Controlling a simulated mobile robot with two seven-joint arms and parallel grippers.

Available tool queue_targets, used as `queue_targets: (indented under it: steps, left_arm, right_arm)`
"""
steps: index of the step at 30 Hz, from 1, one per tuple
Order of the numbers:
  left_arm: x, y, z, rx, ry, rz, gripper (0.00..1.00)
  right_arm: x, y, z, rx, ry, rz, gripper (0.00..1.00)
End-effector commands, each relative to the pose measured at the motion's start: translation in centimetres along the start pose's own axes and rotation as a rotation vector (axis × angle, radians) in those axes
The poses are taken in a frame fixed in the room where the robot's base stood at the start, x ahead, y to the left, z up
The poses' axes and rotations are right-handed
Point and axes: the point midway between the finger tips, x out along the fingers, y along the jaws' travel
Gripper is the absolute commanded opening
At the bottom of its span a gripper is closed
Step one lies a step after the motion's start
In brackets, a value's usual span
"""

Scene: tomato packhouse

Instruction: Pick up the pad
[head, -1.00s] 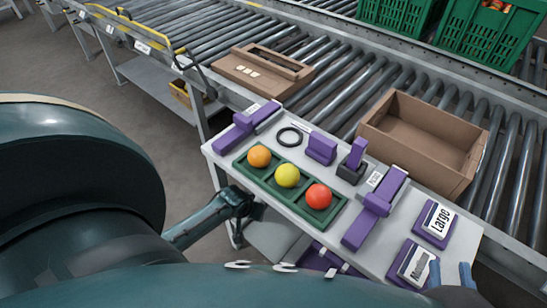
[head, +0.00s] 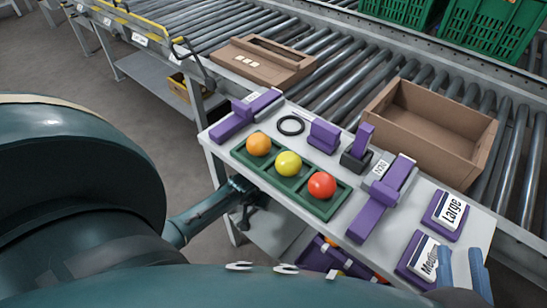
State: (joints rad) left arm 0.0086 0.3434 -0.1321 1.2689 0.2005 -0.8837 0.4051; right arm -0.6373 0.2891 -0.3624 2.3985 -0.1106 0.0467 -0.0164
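Two purple label pads lie at the right end of the white table: one marked "Large" (head: 445,210) and one marked "Medium" (head: 423,260) nearer to me. Which of them, if either, is the pad meant I cannot tell. A purple-handled piece also stands in a dark block (head: 355,160) near the table's back edge. My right gripper (head: 461,266) has two blue fingers, apart with nothing visible between them, just right of the "Medium" pad. The near corner of that pad is partly hidden. My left arm shows at the left, but its gripper fingers do not show.
A green tray (head: 262,178) holds an orange, a yellow and a red ball. Purple tools (head: 380,200) and a black ring (head: 291,125) lie around it. An open cardboard box (head: 425,140) and a flat carton (head: 262,68) sit on the roller conveyor behind the table.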

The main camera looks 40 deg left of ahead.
Motion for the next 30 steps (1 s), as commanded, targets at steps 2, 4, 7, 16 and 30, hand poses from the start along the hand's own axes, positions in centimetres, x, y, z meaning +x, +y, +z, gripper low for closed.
queue_targets:
  steps: [2, 4, 7, 16, 30]
  left_arm:
    - [0.0, 0.02, 0.02, 0.0, 0.0, 0.0, 0.35]
    - [0.0, 0.02, 0.03, 0.0, 0.0, 0.0, 0.29]
    - [0.0, 0.01, 0.03, 0.0, 0.0, 0.0, 0.21]
    - [0.0, -0.01, 0.04, -0.001, 0.0, 0.0, 0.0]
    - [-0.98, -0.22, -0.42, -0.002, 0.0, -0.003, 0.0]
  right_arm:
    - [0.01, 0.0, -0.03, -0.001, 0.001, 0.0, 0.28]
    - [0.01, 0.0, -0.03, -0.001, 0.001, -0.001, 0.28]
    - [0.02, 0.0, -0.05, -0.002, 0.001, -0.001, 0.28]
    - [0.08, 0.06, -0.1, -0.005, 0.004, 0.0, 0.28]
    - [0.25, 0.34, -0.87, -0.032, -0.001, 0.001, 0.28]
